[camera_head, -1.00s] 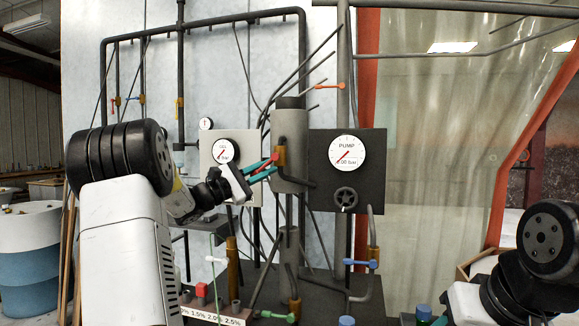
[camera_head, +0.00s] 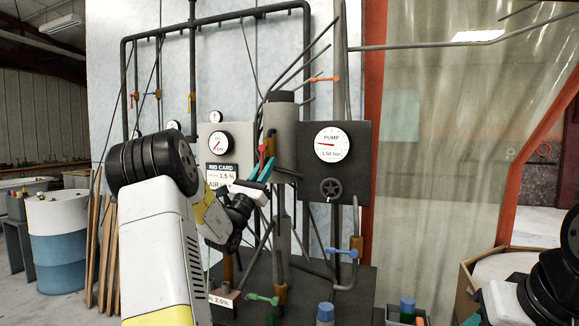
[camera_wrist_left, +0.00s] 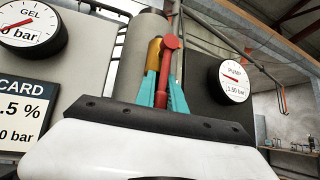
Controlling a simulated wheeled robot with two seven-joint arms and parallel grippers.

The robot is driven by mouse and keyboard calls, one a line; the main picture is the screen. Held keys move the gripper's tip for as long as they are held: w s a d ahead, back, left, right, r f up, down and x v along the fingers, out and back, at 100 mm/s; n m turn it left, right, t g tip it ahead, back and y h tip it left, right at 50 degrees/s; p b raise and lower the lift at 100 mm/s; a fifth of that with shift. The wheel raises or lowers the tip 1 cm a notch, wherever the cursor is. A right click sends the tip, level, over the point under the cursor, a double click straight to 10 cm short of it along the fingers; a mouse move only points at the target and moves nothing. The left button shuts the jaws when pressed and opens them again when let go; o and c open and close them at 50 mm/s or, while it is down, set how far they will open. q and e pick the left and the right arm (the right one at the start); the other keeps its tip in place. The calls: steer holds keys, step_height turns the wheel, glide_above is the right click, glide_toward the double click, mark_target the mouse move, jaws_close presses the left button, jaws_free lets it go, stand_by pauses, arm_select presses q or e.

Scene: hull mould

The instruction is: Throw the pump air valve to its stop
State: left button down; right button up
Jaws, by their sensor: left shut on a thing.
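The red lever (camera_head: 262,158) of a valve with a yellow-brown body (camera_wrist_left: 154,55) stands nearly upright beside the grey cylinder (camera_head: 281,130). My left gripper (camera_head: 261,170) is shut on this red lever; in the left wrist view the lever (camera_wrist_left: 168,70) lies between the teal fingers. The pump gauge (camera_head: 331,145) on the dark panel reads 1.50 bar and also shows in the left wrist view (camera_wrist_left: 235,80). My right arm is at the lower right; only a bit of its teal gripper (camera_head: 472,320) shows, away from the valve.
The gel gauge (camera_head: 218,142) and a rig card (camera_head: 221,176) are on the light panel to the left. A handwheel (camera_head: 330,187) sits below the pump gauge. A blue lever (camera_head: 341,252), a green lever (camera_head: 262,299) and an orange lever (camera_head: 322,78) are on nearby pipes.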

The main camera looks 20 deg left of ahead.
arm_select(q)
steer(key=shift+d+n+t+y, duration=0.15)
steer(key=shift+n+t+y, duration=0.25)
steer(key=shift+n+y, duration=0.5)
steer(key=c, duration=1.4)
jaws_free()
steer(key=v, duration=0.7)
steer(key=shift+s+f, duration=0.25)
steer(key=shift+s, duration=0.05)
